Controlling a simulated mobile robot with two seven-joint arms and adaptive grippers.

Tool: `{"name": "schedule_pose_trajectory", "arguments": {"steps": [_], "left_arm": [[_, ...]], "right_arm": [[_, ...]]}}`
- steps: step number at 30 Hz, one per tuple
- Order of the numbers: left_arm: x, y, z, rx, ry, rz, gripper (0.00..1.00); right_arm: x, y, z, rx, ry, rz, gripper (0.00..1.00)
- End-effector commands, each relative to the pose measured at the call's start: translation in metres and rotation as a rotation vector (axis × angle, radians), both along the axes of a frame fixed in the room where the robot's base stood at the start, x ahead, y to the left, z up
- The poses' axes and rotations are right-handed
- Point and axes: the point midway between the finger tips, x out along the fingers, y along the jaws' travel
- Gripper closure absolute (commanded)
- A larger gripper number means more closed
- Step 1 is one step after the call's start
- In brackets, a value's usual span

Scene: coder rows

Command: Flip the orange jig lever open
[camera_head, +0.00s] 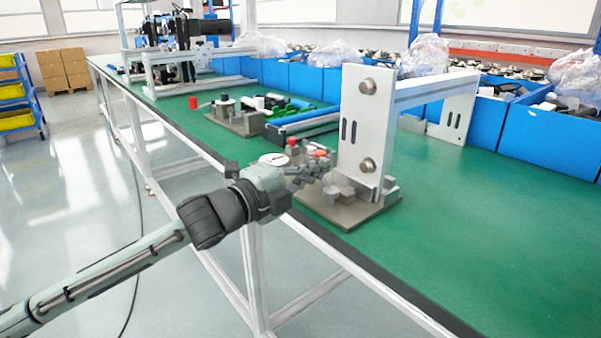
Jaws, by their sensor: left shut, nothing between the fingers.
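A metal jig on a flat base plate (349,214) sits at the front edge of the green bench, under a tall white bracket (365,130). A small orange piece, which looks like the jig lever (320,153), shows just behind my left gripper (316,167). A red knob (292,142) shows to its left. My left gripper is shut and empty, at the jig's left side, close to the orange lever. I cannot tell whether it touches the lever. The gripper hides part of the jig and the lever's lower part. My right gripper is out of view.
The green bench top (480,215) is clear at the right. A second jig (236,117) stands farther back, with a red cylinder (193,102) beside it. Blue bins (553,137) line the bench's back. The white bracket rises just right of the gripper.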

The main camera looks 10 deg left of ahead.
Motion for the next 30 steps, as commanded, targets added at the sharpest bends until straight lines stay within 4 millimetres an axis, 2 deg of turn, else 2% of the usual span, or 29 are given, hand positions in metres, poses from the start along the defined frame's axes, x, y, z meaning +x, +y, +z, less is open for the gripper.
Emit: {"name": "schedule_pose_trajectory", "arguments": {"steps": [3,7,30], "left_arm": [[0.011,-0.009,0.001,-0.002,0.000,0.000,1.00],[0.016,-0.013,0.000,-0.001,0.001,0.000,1.00],[0.016,-0.018,-0.001,-0.001,0.002,0.052,1.00]], "right_arm": [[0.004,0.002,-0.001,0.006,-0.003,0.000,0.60],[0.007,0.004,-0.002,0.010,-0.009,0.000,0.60],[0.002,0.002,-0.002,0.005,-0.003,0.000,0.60]]}}
